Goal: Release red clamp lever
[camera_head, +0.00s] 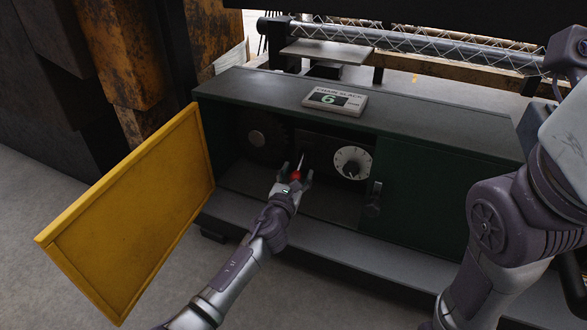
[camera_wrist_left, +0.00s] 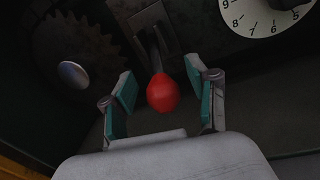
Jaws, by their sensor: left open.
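The clamp lever has a red ball knob (camera_head: 296,175) on a thin metal shaft, inside the open green cabinet (camera_head: 440,190). In the left wrist view the red knob (camera_wrist_left: 162,93) sits between the two fingers, with the shaft rising from it to a slotted plate (camera_wrist_left: 152,28). My left gripper (camera_head: 294,177) is open around the knob. Gaps show between the knob and both teal finger pads in the left wrist view (camera_wrist_left: 163,97). My right arm is at the right of the head view, and its gripper is not visible.
A numbered white dial (camera_head: 352,162) is right of the lever. A toothed gear (camera_wrist_left: 75,60) is to its left. A yellow door (camera_head: 135,210) stands open at the left.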

